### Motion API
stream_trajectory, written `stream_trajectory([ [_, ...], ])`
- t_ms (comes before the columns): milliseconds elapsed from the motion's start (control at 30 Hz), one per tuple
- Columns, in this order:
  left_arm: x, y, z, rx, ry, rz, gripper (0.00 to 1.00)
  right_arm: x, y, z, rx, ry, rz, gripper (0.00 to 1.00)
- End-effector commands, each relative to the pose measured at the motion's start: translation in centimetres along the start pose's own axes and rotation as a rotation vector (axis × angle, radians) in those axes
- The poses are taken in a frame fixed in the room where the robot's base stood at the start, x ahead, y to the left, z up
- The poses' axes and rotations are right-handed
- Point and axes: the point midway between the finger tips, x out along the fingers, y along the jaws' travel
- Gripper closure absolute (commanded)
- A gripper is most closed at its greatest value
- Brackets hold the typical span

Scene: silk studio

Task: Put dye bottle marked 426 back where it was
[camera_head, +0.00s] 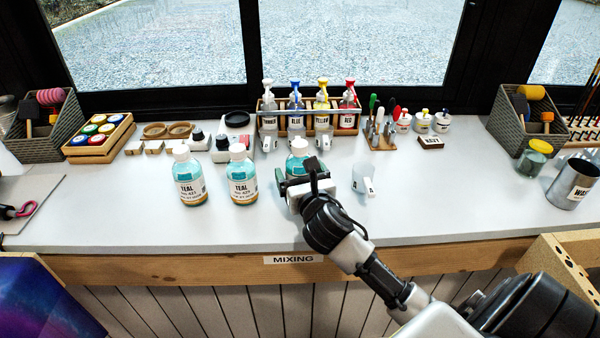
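Three teal dye bottles with white caps are in the head view. The left bottle (189,180) and the middle bottle (241,182) stand upright on the bench, labelled TEAL; their small numbers are too blurred to read surely. The third bottle (298,163) is upright just beyond my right gripper (304,184), which hides its label and lower part. The gripper's fingers are at this bottle, but their grip is hidden. I cannot tell whether it is held or whether its base touches the bench. My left gripper is not in view.
A white cup (363,178) stands close right of my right gripper. Behind are a wooden rack (282,126) of pump bottles, a tool stand (380,141) and small jars (422,121). A MIXING label (294,260) is on the front edge.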

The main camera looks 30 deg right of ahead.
Motion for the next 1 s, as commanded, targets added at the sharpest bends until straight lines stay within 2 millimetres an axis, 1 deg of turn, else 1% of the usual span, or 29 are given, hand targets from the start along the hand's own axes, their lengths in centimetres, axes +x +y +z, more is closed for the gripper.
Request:
stream_trajectory([
  [367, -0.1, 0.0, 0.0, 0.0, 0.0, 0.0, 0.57, -0.2, 0.0, 0.4, 0.001, 0.0, 0.001, 0.1],
  [467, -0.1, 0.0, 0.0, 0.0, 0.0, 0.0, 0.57, -1.5, 0.0, 0.2, -0.001, 0.001, 0.001, 0.1],
  [800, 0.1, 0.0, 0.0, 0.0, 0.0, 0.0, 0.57, -8.7, 0.0, 0.2, 0.0, 0.002, 0.002, 0.1],
  [900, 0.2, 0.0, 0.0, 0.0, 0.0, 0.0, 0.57, -10.3, 0.0, 0.2, 0.001, 0.002, 0.001, 0.1],
  [1000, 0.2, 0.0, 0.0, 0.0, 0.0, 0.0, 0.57, -11.3, 0.0, 0.2, 0.001, 0.0, 0.001, 0.1],
])
